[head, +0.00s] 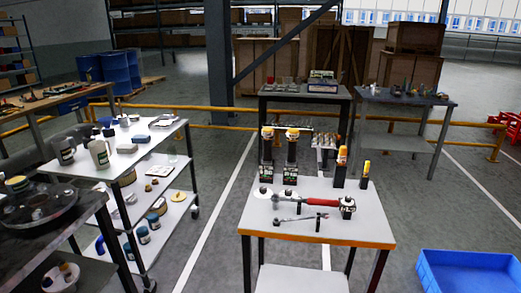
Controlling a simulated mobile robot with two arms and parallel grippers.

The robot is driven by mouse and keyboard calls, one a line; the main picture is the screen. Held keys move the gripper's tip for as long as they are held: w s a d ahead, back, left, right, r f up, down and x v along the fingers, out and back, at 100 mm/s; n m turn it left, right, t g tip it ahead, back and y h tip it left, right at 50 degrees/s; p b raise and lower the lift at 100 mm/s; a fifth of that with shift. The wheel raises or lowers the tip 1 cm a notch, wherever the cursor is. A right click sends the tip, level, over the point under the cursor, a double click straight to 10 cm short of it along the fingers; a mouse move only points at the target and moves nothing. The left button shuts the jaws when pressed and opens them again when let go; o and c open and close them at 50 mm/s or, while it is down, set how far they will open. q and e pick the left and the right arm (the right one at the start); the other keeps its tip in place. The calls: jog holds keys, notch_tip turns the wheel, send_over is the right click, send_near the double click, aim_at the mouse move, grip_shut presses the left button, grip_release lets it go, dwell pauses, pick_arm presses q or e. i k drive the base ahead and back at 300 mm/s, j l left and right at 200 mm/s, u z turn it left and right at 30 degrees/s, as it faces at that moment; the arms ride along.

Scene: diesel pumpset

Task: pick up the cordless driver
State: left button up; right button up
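Two upright black tools with yellow tops stand side by side at the back left of the near work table: a left one (266,152) and a right one (292,152). They look like power tools, but they are too small in the head view to tell which is the cordless driver. The work table (270,222) has a light grey top with an orange front edge. Neither of my grippers is in view.
A red-handled wrench (320,203) and a smaller spanner (300,218) lie on the table. Two orange-topped tools (341,165) (365,172) stand at its back right. A white cart (150,158) stands left, a blue crate (465,272) right. Floor lies clear between cart and table.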

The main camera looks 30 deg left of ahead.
aim_at(267, 132)
jog(key=u, duration=1)
